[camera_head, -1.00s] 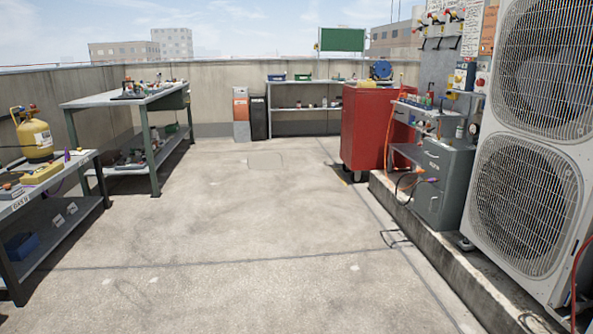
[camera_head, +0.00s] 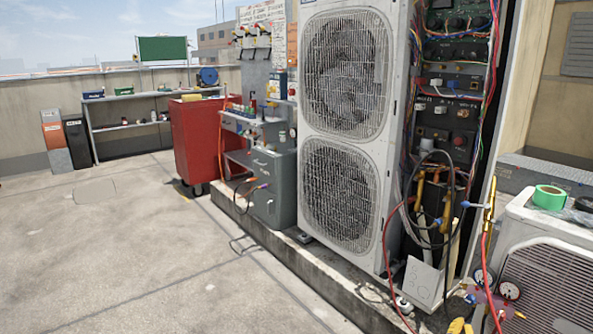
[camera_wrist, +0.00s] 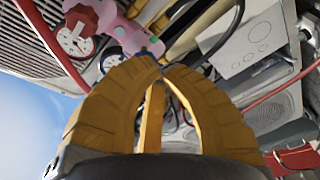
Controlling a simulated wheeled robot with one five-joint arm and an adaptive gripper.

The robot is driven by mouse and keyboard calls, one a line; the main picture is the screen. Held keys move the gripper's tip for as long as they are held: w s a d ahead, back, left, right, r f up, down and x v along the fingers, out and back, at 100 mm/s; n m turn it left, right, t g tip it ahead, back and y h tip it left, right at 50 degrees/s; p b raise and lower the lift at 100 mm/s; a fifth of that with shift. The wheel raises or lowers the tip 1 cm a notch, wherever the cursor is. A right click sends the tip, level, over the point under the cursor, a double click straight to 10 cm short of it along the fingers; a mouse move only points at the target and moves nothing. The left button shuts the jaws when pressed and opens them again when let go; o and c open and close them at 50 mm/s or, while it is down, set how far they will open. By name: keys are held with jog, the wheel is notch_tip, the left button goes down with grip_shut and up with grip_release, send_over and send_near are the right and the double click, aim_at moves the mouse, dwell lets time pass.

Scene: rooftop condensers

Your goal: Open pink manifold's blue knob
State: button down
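The pink manifold (camera_wrist: 122,32) is at the top of the wrist view, with a red knob (camera_wrist: 82,18) and a round white gauge (camera_wrist: 76,42). A small blue part (camera_wrist: 150,54), which looks like the blue knob, shows just past my fingertips; its setting cannot be read. My gripper (camera_wrist: 158,68) has yellow fingers whose tips come together right by that part. I cannot tell whether they touch it, and I see nothing held. In the head view the manifold (camera_head: 490,296) with two gauges hangs at the lower right, and yellow fingertips (camera_head: 460,326) show at the bottom edge, left of it.
A tall white condenser (camera_head: 340,190) stands on a concrete curb, with an open wiring panel (camera_head: 455,60) and hoses beside it. A low unit (camera_head: 550,240) with green tape on top is at the right. A red cabinet (camera_head: 198,140) stands further back. The floor at left is clear.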

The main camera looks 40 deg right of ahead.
aim_at(472, 304)
jog(key=s+b+x, duration=0.1)
jog(key=b+x, duration=0.5)
jog(key=b, duration=0.6)
jog(key=shift+d+r+h, duration=0.3)
jog(key=shift+d, duration=0.05)
jog(key=shift+d+r+b, duration=0.1)
jog(key=shift+r+b, duration=0.15)
jog(key=shift+b, duration=0.05)
dwell(0.3)
jog(key=shift+w+r, duration=0.25)
jog(key=shift+r, duration=0.3)
dwell(0.5)
jog(key=shift+f, duration=0.2)
dwell(0.5)
jog(key=shift+s+f, duration=0.15)
jog(key=shift+f, duration=0.1)
jog(key=c, duration=2)
grip_release()
jog(key=shift+s+a, duration=0.1)
jog(key=shift+a, duration=0.1)
grip_shut()
